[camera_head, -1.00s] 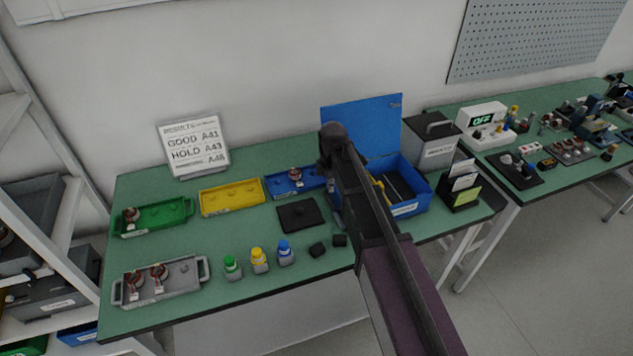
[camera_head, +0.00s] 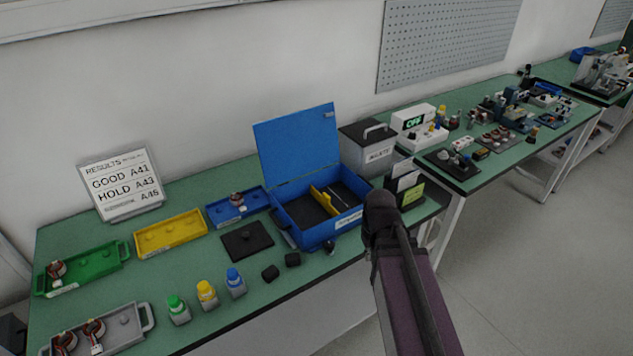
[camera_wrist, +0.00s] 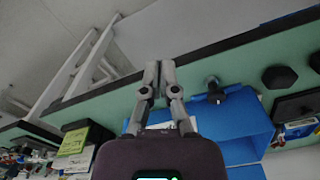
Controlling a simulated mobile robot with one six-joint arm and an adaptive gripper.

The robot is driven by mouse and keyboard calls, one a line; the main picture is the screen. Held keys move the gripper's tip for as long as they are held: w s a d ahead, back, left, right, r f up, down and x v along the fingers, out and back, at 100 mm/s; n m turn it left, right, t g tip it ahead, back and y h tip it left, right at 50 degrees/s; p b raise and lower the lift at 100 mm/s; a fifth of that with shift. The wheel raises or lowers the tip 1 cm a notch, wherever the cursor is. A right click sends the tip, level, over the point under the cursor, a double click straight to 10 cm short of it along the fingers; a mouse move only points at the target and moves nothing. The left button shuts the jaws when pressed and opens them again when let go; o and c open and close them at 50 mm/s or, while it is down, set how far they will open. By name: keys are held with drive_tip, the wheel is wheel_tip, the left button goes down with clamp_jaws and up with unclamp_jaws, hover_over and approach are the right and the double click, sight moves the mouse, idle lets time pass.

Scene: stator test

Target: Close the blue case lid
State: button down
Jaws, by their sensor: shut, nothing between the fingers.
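The blue case (camera_head: 350,218) stands open on the green bench, with a yellow divider (camera_head: 324,200) inside. Its blue lid (camera_head: 297,143) stands up at the back, leaning away from the case. My gripper (camera_head: 380,198) is to the right of the case's front corner, by the bench's front edge, apart from the lid. In the wrist view my gripper (camera_wrist: 159,68) has its fingers together with nothing between them. The wrist view shows part of the blue case (camera_wrist: 232,120) just beyond the fingers; the lid cannot be made out clearly there.
A grey box with a handle (camera_head: 368,150) and a card holder (camera_head: 408,185) stand right of the case. A black pad (camera_head: 247,241), coloured bottles (camera_head: 206,293) and green (camera_head: 95,265), yellow (camera_head: 170,236) and blue trays (camera_head: 237,208) lie left. Floor is clear at right.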

drive_tip(key=shift+s+d+f+m, duration=0.25)
drive_tip(key=shift+s+d+m, duration=0.55)
drive_tip(key=shift+d+m, duration=0.1)
drive_tip(key=shift+s, duration=0.15)
